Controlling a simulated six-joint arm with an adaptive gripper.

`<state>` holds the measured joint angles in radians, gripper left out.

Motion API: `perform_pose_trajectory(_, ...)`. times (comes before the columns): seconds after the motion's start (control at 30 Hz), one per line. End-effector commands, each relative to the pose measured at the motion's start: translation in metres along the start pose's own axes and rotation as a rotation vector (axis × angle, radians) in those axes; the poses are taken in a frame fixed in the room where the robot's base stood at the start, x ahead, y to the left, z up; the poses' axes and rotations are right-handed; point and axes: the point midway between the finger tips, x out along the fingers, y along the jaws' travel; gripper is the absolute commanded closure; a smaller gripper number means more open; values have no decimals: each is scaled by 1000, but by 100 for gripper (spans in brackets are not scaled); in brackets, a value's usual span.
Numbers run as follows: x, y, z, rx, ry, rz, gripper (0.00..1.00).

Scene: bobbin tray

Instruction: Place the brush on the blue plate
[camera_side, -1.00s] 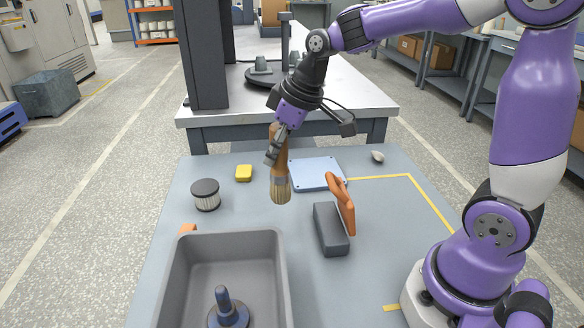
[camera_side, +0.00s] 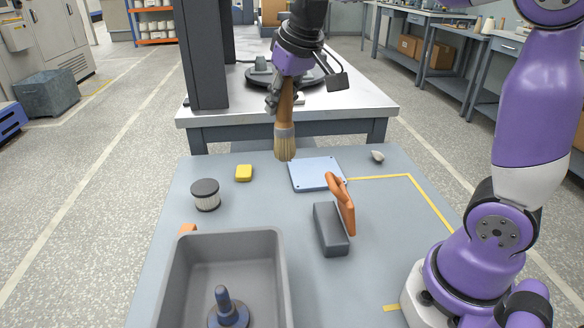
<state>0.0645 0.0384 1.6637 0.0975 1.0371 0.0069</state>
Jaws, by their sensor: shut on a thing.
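The brush (camera_side: 285,140) has a wooden handle, a metal band and pale bristles. It hangs bristles down, nearly upright, in my gripper (camera_side: 274,98), which is shut on the upper handle. The blue plate (camera_side: 317,174) is a flat light-blue square lying on the grey table. In the picture, the bristle tips are at the plate's upper left corner. The brush appears raised above the table, though its exact height and depth relative to the plate are hard to tell.
An orange clamp-like object (camera_side: 342,205) leans by a dark grey block (camera_side: 330,230) in front of the plate. A small pale stone-like object (camera_side: 377,157) lies right.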

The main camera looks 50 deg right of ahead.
Motion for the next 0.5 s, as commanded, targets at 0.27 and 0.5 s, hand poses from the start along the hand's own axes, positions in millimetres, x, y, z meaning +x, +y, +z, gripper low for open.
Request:
perform_pose_trajectory(0.27, 22, 55, -9, 98, -2, 40, 100)
perform_pose_trajectory(0.5, 62, 112, -8, 95, -3, 38, 100)
